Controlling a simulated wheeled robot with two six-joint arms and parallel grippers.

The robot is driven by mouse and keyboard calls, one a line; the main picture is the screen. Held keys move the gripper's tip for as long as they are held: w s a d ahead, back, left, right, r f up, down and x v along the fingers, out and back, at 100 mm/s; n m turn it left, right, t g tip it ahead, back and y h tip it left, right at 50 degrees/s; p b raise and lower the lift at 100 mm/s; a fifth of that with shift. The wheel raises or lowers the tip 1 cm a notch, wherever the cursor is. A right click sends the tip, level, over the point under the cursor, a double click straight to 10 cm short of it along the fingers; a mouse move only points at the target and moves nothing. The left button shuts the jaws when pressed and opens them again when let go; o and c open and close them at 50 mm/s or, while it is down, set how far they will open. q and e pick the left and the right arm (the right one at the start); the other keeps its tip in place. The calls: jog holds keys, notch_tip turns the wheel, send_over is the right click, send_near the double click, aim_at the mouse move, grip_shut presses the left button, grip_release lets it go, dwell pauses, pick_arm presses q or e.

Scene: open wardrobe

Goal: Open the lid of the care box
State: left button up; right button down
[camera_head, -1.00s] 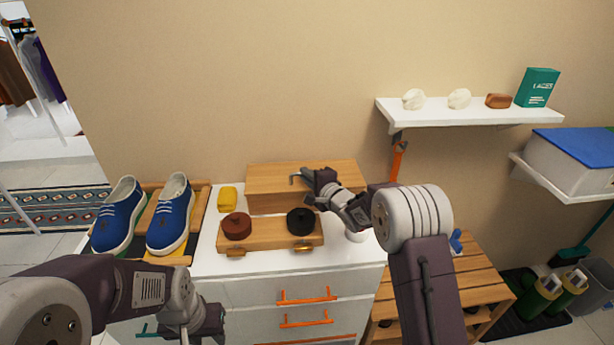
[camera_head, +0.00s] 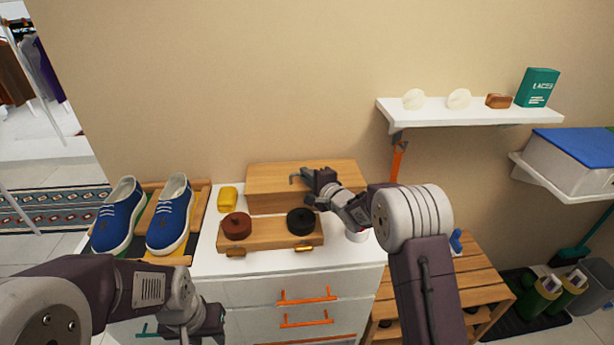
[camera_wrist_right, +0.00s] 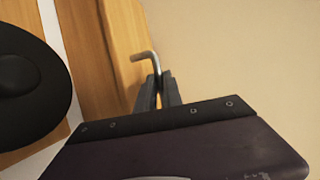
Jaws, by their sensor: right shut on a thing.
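The wooden care box (camera_head: 265,178) stands on the white cabinet against the wall; I cannot tell whether its lid is slightly raised. A bent grey metal handle (camera_wrist_right: 141,56) sticks out by the wood in the right wrist view. My right gripper (camera_head: 309,177) is at the box's top, with its fingers together on the handle; the fingers also show in the right wrist view (camera_wrist_right: 160,88). My left gripper (camera_head: 208,328) is low in front of the cabinet, away from the box, and its fingers are not clear.
A wooden tray-like front piece (camera_head: 268,236) holds a brown round tin (camera_head: 237,226) and a black round tin (camera_head: 301,221). A yellow item (camera_head: 227,198) and blue shoes (camera_head: 170,215) are to the left. A white shelf (camera_head: 465,112) is at upper right.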

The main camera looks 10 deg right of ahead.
jog(key=shift+m+g, duration=0.3)
jog(key=shift+g, duration=0.6)
jog(key=r+p, duration=0.2)
jog(key=p, duration=0.4)
jog(key=w+r+p, duration=0.1)
jog(key=r+p, duration=0.1)
jog(key=p, duration=0.4)
jog(key=shift+w+r, duration=0.1)
jog(key=shift+r, duration=0.05)
jog(key=shift+g+h, duration=0.3)
jog(key=shift+g, duration=0.1)
jog(key=shift+w+r+p, duration=0.8)
jog(key=shift+w+p, duration=0.35)
jog(key=shift+p, duration=1.6)
jog(key=shift+w+r+p, duration=0.75)
jog(key=shift+w+p, duration=0.35)
jog(key=shift+p, duration=1.65)
jog(key=c, duration=1.5)
grip_release()
jog(key=shift+d, duration=0.1)
jog(key=shift+s, duration=0.1)
